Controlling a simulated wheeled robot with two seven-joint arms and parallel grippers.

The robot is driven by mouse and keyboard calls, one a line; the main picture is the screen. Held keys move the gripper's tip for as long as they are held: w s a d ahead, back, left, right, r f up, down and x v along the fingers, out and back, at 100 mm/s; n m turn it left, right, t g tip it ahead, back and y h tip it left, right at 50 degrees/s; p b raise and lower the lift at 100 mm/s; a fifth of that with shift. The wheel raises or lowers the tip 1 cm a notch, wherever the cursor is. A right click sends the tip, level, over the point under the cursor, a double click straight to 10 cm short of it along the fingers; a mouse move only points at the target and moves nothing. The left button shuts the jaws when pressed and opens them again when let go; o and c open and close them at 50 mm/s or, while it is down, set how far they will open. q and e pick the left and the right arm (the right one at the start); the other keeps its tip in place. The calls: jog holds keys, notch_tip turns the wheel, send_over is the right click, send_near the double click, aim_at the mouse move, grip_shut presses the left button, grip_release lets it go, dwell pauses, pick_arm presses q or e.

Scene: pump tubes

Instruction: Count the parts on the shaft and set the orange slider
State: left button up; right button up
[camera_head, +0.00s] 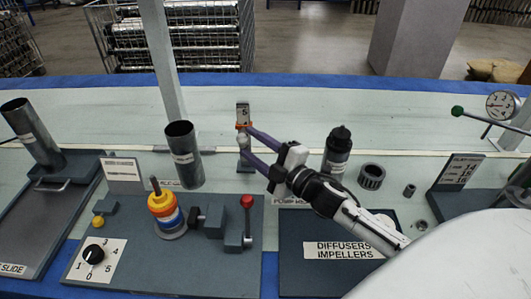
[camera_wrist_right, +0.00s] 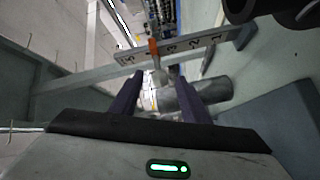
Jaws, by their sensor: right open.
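The orange slider (camera_head: 243,126) is on an upright scale post (camera_head: 243,110) at the back middle, just below a plate reading 5. In the right wrist view the slider (camera_wrist_right: 153,47) sits across the numbered scale (camera_wrist_right: 190,45), near its middle. My right gripper (camera_head: 246,139) is open, its purple fingers at the post just below the slider. A pale round knob (camera_wrist_right: 160,76) under the slider shows between the fingertips; contact cannot be told. The shaft (camera_head: 155,184) stands on the front board with stacked yellow, orange, white and blue rings (camera_head: 164,212). My left gripper is out of view.
A grey tube (camera_head: 184,155) stands left of the post. A red-knobbed lever (camera_head: 247,215) and a numbered dial (camera_head: 94,254) are on the front board. A dark bottle (camera_head: 338,152) and a ribbed ring (camera_head: 371,177) stand to the right. The diffusers/impellers tray (camera_head: 300,270) is bare.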

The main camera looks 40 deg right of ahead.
jog(key=s, duration=0.6)
jog(key=shift+s+d, duration=0.15)
jog(key=shift+d, duration=0.3)
